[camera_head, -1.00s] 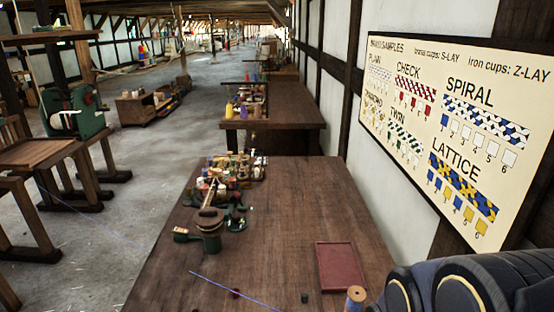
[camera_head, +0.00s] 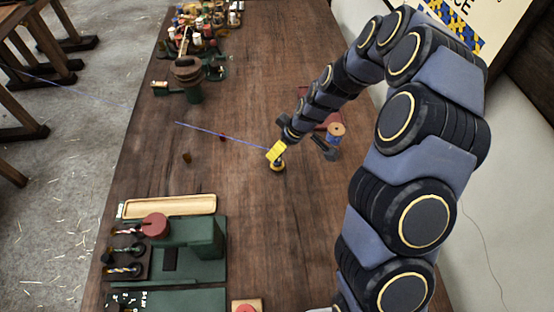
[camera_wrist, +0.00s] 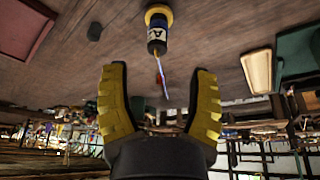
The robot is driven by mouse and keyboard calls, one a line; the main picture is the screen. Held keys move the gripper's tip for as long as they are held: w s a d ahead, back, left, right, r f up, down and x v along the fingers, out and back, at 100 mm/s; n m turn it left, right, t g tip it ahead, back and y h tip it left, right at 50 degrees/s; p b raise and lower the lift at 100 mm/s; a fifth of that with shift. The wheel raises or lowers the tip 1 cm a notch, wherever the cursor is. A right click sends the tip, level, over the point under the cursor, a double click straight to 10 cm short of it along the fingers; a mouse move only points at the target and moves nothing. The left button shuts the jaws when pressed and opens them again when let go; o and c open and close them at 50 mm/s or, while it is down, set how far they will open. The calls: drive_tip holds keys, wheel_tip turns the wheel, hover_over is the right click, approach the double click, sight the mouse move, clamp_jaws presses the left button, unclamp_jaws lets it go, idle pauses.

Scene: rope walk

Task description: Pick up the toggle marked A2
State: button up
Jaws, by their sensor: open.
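A small upright toggle with a yellow foot, dark blue body and pale label (camera_wrist: 157,34) stands on the table in the wrist view. An "A" shows on its label; the digit is too small to read. A thin blue-white cord runs from it. In the wrist view my gripper (camera_wrist: 160,72) is open with yellow-padded fingers apart and nothing between the tips. The toggle is beyond the fingertips, roughly centred between them.
A spool (camera_head: 335,133) and a red tray (camera_head: 318,120) are close right of my gripper. A green fixture (camera_head: 205,237) and a wooden tray (camera_head: 170,206) stand at lower left. A pulley-like stand (camera_head: 187,75) is farther back.

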sight(277, 160)
drive_tip(key=shift+d+x, duration=0.1)
drive_tip(key=shift+x, duration=1.9)
drive_tip(key=shift+d+x, duration=0.15)
drive_tip(key=shift+x, duration=1.85)
clamp_jaws()
